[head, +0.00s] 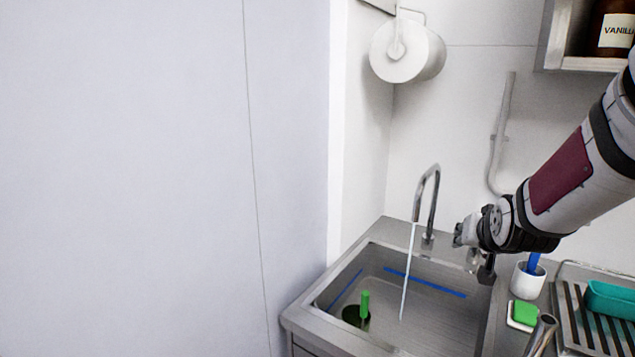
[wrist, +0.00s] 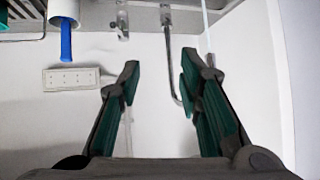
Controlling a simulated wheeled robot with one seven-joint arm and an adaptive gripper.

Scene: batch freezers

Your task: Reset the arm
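My gripper (wrist: 160,80) shows in the wrist view with its two green-padded fingers spread apart and nothing between them. In the head view my arm comes in from the right, and my gripper (head: 484,270) hangs near the right rim of the sink, close to the tap. Its fingertips are hard to make out there. The steel tap (head: 433,190) is curved, and a thin pale stream (head: 408,275) runs from it into the sink (head: 455,322). A green-handled item (head: 365,303) stands in the sink at the left.
Right of the sink are a white cup (head: 528,281) with a blue handle, a green sponge (head: 524,313) and a rack (head: 575,318) with a teal item (head: 610,299). A paper roll (head: 405,52) and a shelf (head: 585,64) with a vanilla bottle (head: 612,28) hang above.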

